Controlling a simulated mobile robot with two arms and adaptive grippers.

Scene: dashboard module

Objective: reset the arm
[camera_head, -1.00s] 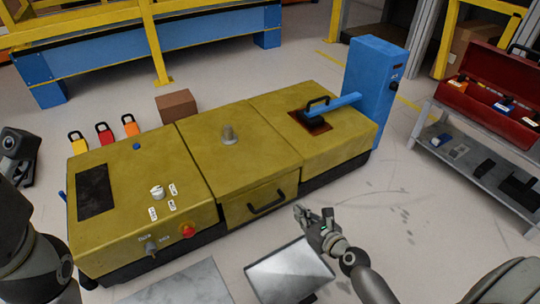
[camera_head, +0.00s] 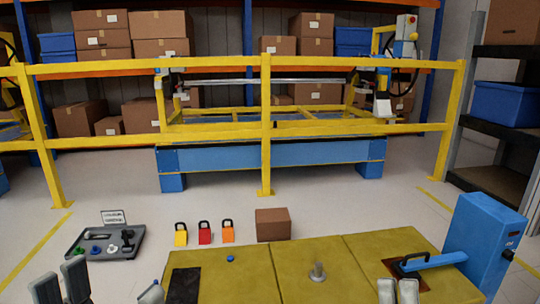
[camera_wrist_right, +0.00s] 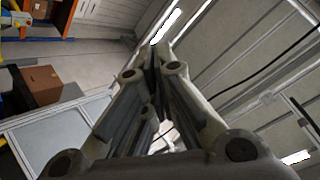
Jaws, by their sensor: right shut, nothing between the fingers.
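My right gripper (camera_head: 398,291) shows at the bottom edge of the head view, with two pale fingertips pointing up, close together. In the right wrist view its fingers (camera_wrist_right: 155,68) converge with nothing between them. It appears in front of the yellow dashboard module (camera_head: 350,252); whether it touches it cannot be told. Grey parts of my left gripper (camera_head: 112,287) stick up at the bottom left.
A blue box with a lever (camera_head: 484,238) stands at the module's right end. Behind are padlocks in yellow, red and orange (camera_head: 204,233), a cardboard box (camera_head: 273,225) and a grey tray (camera_head: 104,243). A yellow rail (camera_head: 265,130) crosses farther back. Floor between is clear.

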